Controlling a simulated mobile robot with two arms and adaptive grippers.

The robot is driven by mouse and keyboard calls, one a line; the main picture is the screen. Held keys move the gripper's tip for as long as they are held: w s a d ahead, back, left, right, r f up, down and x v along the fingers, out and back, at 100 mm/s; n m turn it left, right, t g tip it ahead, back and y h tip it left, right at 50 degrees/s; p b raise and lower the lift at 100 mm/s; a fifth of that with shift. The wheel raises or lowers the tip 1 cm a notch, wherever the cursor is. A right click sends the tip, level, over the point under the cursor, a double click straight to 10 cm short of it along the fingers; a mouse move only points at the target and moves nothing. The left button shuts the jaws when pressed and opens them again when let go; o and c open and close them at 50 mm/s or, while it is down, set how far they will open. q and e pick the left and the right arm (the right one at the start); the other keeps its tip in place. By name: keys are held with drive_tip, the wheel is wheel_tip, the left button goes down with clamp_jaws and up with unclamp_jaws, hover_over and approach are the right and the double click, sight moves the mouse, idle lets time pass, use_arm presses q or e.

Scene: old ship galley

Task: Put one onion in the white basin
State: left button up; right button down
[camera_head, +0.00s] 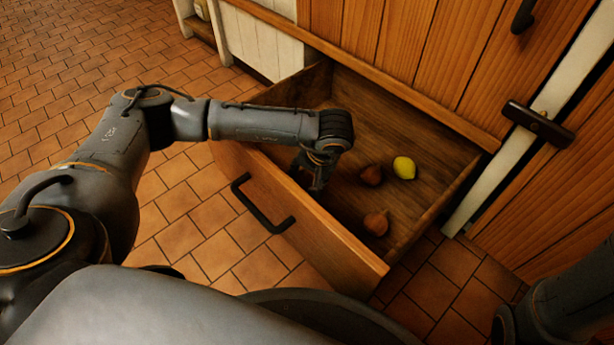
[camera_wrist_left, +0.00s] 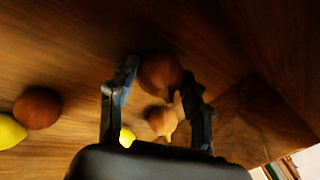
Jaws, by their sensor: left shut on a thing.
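My left gripper (camera_head: 316,172) reaches down into the open wooden drawer (camera_head: 440,210), near its left end. In the left wrist view its fingers (camera_wrist_left: 160,82) are shut on a brown onion (camera_wrist_left: 160,74). A smaller-looking onion (camera_wrist_left: 161,121) shows between the fingers, nearer the palm in the picture. Two more onions, one near the middle (camera_head: 372,175) and one nearer the front (camera_head: 376,223), lie loose on the drawer floor. The held onion is hidden in the head view. The white basin is not in view. My right gripper is not in view.
A yellow lemon (camera_head: 404,167) lies beside the middle onion. A bit of another yellow fruit (camera_wrist_left: 127,137) shows by the left finger. The drawer front with its black handle (camera_head: 262,205) and the drawer walls surround the gripper. Wooden cabinet doors (camera_head: 420,50) stand behind; tiled floor lies left.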

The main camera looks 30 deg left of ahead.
use_arm(q)
wheel_tip(320, 180, up, 8)
drive_tip(key=p, duration=0.5)
drive_tip(key=shift+r, duration=0.1)
